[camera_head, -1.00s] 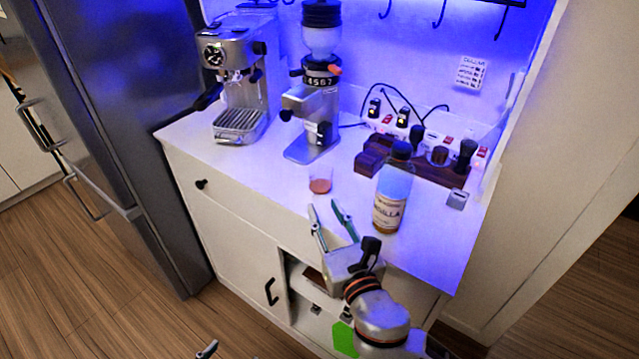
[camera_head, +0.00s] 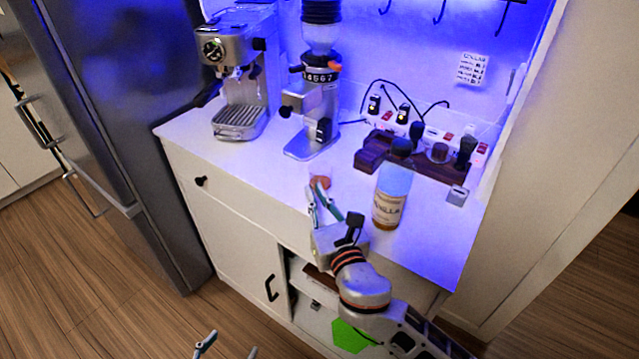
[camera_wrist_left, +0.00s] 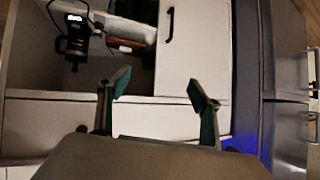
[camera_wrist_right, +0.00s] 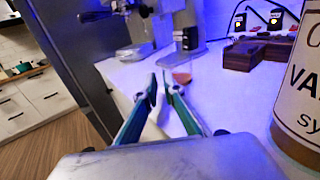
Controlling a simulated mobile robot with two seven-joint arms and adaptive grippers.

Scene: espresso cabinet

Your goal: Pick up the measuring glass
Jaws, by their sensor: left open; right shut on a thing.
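The measuring glass (camera_head: 320,182) is a small clear vessel with reddish-brown contents at its bottom. It stands near the front of the white counter. My right gripper (camera_head: 321,200) reaches it from the front, its fingers closed in on the glass. The right wrist view shows the reddish contents (camera_wrist_right: 182,78) just beyond the fingertips (camera_wrist_right: 162,88); the clear walls are hard to make out there. My left gripper (camera_head: 228,345) is low in front of the cabinet, open and empty. The left wrist view shows its fingers (camera_wrist_left: 158,88) spread apart, facing the cabinet front.
A vanilla syrup bottle (camera_head: 390,190) stands close to the right of my right gripper. A grinder (camera_head: 316,100) and an espresso machine (camera_head: 238,80) stand behind. A dark wooden holder (camera_head: 375,150) sits at the back right. Counter left of the glass is clear.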

